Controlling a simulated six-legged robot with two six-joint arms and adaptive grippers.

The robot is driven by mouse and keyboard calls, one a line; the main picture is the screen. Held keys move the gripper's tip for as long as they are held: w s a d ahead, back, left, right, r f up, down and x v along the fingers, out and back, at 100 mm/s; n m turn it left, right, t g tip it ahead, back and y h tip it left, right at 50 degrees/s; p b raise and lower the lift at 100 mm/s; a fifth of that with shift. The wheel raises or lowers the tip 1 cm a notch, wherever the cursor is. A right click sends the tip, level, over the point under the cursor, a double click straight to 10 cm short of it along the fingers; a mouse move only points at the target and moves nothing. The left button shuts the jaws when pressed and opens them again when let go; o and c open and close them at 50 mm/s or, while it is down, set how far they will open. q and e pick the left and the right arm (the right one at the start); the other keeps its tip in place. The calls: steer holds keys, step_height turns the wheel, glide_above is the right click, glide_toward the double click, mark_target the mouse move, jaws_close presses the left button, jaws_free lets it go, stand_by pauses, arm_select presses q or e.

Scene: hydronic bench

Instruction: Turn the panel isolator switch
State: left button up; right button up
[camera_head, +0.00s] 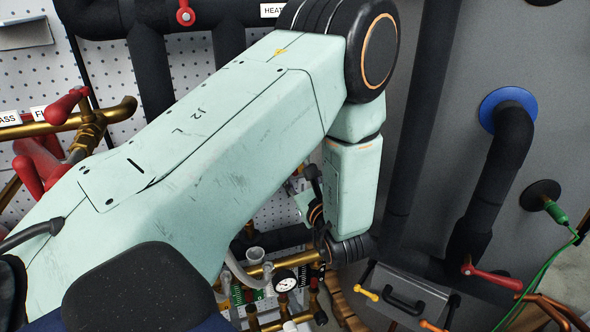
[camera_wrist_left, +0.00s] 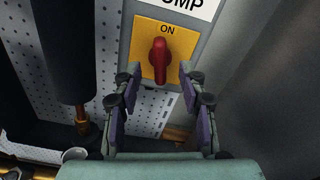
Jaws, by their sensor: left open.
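The isolator switch is a red rotary handle (camera_wrist_left: 159,62) on a yellow plate (camera_wrist_left: 180,39) marked ON, in the left wrist view. The handle stands upright, its long axis roughly vertical. A white label reading "...UMP" (camera_wrist_left: 199,5) is above it. My left gripper (camera_wrist_left: 158,78) is open, with one finger on each side of the handle's lower end. I cannot tell whether the fingers touch it. In the head view my left arm crosses the picture and hides the switch; the gripper there is mostly hidden. My right gripper is not in view.
A dark insulated pipe (camera_wrist_left: 63,50) runs down left of the switch in front of a perforated panel (camera_wrist_left: 115,30). In the head view, red-handled valves (camera_head: 62,108) and brass pipes stand at left, gauges (camera_head: 285,281) below, and a grey box (camera_head: 405,295) at lower right.

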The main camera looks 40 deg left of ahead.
arm_select(q)
steer(key=v, duration=0.4)
steer(key=shift+s+d, duration=0.1)
steer(key=shift+d, duration=0.15)
steer(key=shift+s+d, duration=0.15)
steer(key=shift+s, duration=0.05)
steer(key=shift+c, duration=1.1)
steer(key=shift+w+a+m, duration=0.6)
steer(key=shift+a+m, duration=0.55)
steer(key=shift+m, duration=4.8)
steer(key=shift+w+a+m, duration=0.6)
steer(key=shift+a+m, duration=0.5)
steer(key=shift+m, duration=4.9)
steer(key=shift+w+a+m, duration=0.6)
steer(key=shift+a+m, duration=0.55)
steer(key=shift+m, duration=4.8)
jaws_close()
steer(key=m, duration=0.3)
steer(key=shift+o, duration=1.1)
jaws_free()
